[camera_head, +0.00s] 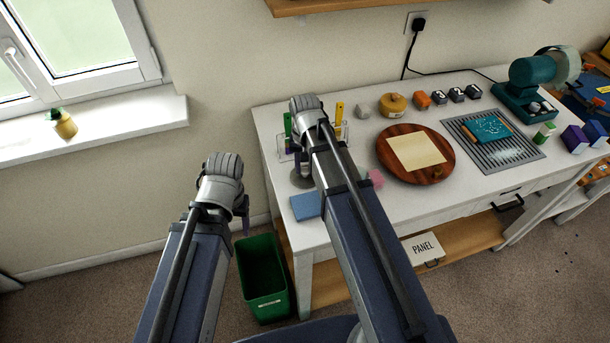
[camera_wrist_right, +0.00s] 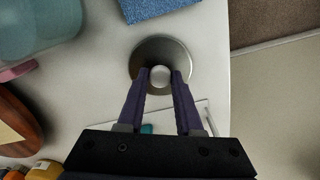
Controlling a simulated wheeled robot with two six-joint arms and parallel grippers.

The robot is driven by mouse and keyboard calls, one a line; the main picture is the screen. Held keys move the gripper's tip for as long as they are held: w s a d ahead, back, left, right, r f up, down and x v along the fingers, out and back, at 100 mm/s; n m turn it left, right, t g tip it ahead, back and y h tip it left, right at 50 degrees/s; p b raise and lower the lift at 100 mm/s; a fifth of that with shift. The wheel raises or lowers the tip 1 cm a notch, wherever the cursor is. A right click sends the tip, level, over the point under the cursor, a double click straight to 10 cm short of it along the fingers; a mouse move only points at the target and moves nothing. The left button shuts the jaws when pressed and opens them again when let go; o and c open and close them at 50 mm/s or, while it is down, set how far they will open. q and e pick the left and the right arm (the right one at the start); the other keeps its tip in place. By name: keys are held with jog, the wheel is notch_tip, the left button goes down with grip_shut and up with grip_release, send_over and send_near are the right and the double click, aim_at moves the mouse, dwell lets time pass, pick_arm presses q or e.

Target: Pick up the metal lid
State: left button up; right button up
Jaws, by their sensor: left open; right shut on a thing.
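The metal lid (camera_wrist_right: 160,46) is a round grey disc with a pale knob (camera_wrist_right: 160,76) at its middle. In the head view the lid (camera_head: 300,182) shows only in part at the table's left side, behind my right arm. My right gripper (camera_wrist_right: 161,74) is shut on the knob, one dark purple finger on each side. In the head view my right gripper (camera_head: 304,165) is mostly covered by its own wrist. I cannot tell whether the lid touches the table. My left gripper (camera_head: 245,222) hangs left of the table, away from the lid, its fingers barely visible.
A blue block (camera_head: 306,206) lies close to the lid, near the table's left edge. A clear rack with coloured tubes (camera_head: 340,112) stands behind it. A round wooden board (camera_head: 440,168) is to the right. A green bin (camera_head: 262,275) stands on the floor below.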

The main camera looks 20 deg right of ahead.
aim_at(305, 170)
grip_shut()
pick_arm(q)
notch_tip(305, 170, up, 10)
jog(key=p, duration=1)
pick_arm(e)
notch_tip(305, 170, up, 10)
pick_arm(q)
jog(key=shift+r, duration=0.15)
pick_arm(e)
jog(key=shift+r, duration=0.15)
